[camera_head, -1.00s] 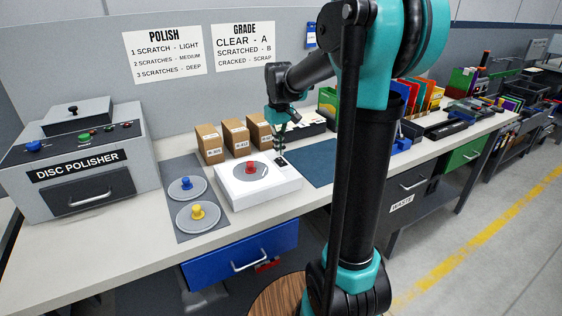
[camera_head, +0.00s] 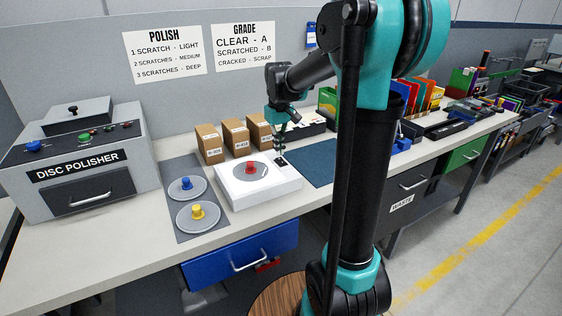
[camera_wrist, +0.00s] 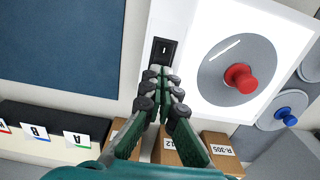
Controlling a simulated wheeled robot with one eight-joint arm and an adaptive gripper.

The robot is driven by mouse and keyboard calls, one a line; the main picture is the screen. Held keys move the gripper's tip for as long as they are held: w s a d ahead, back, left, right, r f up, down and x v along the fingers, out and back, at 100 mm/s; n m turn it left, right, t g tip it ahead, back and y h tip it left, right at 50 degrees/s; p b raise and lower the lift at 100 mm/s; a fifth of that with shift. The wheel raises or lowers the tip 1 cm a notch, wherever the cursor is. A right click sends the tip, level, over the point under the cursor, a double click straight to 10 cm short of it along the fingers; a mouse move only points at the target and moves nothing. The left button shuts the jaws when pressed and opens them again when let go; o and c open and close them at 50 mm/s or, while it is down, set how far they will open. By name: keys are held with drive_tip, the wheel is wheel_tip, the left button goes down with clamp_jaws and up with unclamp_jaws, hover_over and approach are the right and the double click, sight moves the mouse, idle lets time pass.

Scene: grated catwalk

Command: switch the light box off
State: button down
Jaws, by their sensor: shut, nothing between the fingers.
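The light box (camera_head: 262,193) is a white box on the bench, and its top glows bright white in the wrist view (camera_wrist: 205,22). A grey disc (camera_head: 240,170) with a red knob (camera_head: 250,167) lies on it; one pale line shows on the disc in the wrist view. A small black rocker switch (camera_wrist: 164,50) sits on a strip at the box's edge. My gripper (camera_wrist: 161,74) is shut and empty, its fingertips right beside the switch; I cannot tell if they touch it. In the head view my gripper (camera_head: 280,152) is over the box's back right corner.
Several brown cartons (camera_head: 236,136) stand behind the box. A grey mat (camera_head: 171,170) with two knobbed discs lies left, beside the disc polisher (camera_head: 90,190). A blue mat (camera_head: 312,172) lies right. The bench front is clear.

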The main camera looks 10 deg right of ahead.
sight(279, 159)
drive_tip(key=shift+f, duration=1)
idle(0.7)
drive_tip(key=shift+r, duration=3.5)
